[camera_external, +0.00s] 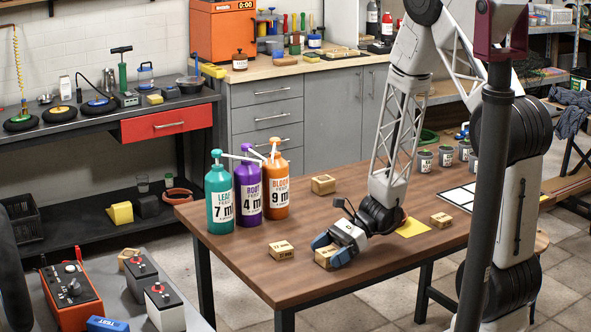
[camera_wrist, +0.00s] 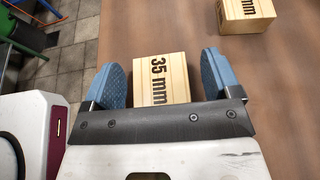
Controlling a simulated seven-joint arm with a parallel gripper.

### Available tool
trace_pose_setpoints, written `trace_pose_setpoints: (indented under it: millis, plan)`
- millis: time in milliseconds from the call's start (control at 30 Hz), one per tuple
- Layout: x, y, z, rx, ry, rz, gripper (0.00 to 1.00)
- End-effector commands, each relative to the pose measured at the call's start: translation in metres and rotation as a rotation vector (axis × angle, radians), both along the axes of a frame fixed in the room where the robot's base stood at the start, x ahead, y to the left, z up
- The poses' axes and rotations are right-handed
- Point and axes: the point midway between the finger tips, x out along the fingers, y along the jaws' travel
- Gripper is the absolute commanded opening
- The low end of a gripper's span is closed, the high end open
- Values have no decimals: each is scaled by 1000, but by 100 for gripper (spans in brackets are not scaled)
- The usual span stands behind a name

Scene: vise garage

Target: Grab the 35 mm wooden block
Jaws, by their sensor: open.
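The 35 mm wooden block (camera_wrist: 160,80) lies on the table between the two blue finger pads of my gripper (camera_wrist: 162,82) in the wrist view. Its "35 mm" print faces up. My fingers are open, with a visible gap on each side of the block, wider on the right. In the external view my gripper (camera_external: 333,249) is low at the table's front edge, and the block (camera_external: 323,258) shows partly between the fingers. The block's near end is hidden behind the gripper body in the wrist view.
Another wooden block (camera_wrist: 245,12) lies ahead to the right in the wrist view. On the table (camera_external: 300,290) are other blocks (camera_external: 281,250), (camera_external: 323,184), (camera_external: 441,220), three pump bottles (camera_external: 249,192) at the left and a yellow sheet (camera_external: 412,228). The table's edge is close.

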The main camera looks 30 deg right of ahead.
Motion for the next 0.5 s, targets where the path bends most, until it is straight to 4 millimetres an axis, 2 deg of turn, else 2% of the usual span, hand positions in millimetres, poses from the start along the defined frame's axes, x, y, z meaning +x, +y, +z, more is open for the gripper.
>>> trace_pose_setpoints:
  millis: [500]
  plan:
    - [0, 0, 0, 0, 1, 0, 81]
